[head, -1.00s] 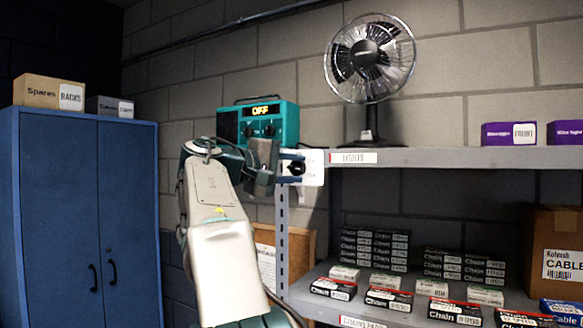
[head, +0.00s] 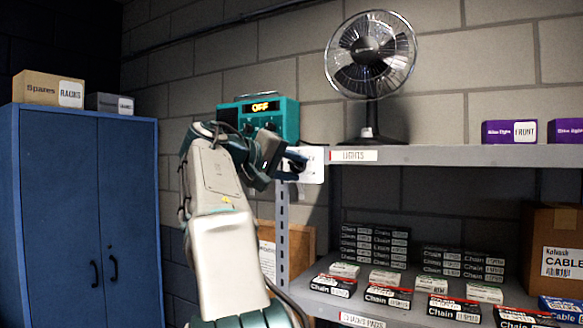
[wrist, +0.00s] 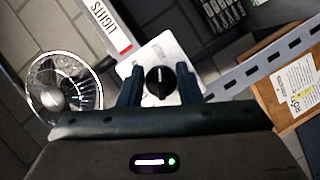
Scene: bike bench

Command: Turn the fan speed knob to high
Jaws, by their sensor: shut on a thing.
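The fan speed knob (wrist: 160,80) is a round black dial with a pale pointer line, on a white plate (wrist: 170,50) fixed by the shelf's left end. In the wrist view my gripper (wrist: 160,92) has one dark blue finger on each side of the knob, shut on it. In the head view my gripper (head: 293,162) is in front of the white plate (head: 314,165) and hides the knob. The plate's markings are too small to read. The fan (head: 370,55) stands on the top shelf and also shows in the wrist view (wrist: 64,88).
A teal radio (head: 285,115) reading OFF is just behind my arm. The grey shelf edge (head: 440,155) with a LIGHTS label runs right of the plate. Chain boxes (head: 375,245) fill the lower shelf. A blue cabinet (head: 85,210) stands at left.

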